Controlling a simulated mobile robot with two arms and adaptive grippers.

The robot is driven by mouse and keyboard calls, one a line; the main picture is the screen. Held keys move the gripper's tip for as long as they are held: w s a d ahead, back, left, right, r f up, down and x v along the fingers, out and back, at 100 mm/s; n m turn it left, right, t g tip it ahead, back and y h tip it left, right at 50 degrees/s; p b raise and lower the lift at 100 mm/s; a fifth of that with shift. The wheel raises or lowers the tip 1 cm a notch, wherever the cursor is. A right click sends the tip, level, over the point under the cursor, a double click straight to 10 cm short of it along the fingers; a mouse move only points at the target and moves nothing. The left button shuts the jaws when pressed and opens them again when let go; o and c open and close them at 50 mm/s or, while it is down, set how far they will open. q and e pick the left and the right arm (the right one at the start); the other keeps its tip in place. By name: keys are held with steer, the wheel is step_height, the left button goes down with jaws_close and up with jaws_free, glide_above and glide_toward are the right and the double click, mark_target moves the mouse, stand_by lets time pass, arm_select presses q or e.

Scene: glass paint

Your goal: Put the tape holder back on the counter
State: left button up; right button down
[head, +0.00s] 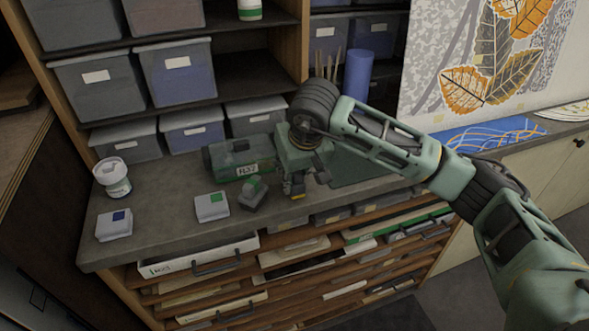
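A small dark grey holder with a green part (253,194), which looks like the tape holder, sits on the grey counter (160,222) near its front edge. My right gripper (297,188) points down over the counter just to the right of it, apart from it. Its fingers are small and dark here, with a yellowish bit at the tips. I cannot tell whether they are open or closed on something. My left gripper is out of view.
A white box with a green label (211,206), one with a blue label (114,225) and a white tub (112,178) stand on the left. A dark green case (225,158) lies behind. Drawers below are partly open.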

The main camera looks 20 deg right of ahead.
steer(key=c, duration=1.3)
jaws_free()
steer(key=shift+c, duration=0.2)
steer(key=shift+r, duration=0.1)
steer(key=b+v, duration=0.2)
steer(key=v, duration=1)
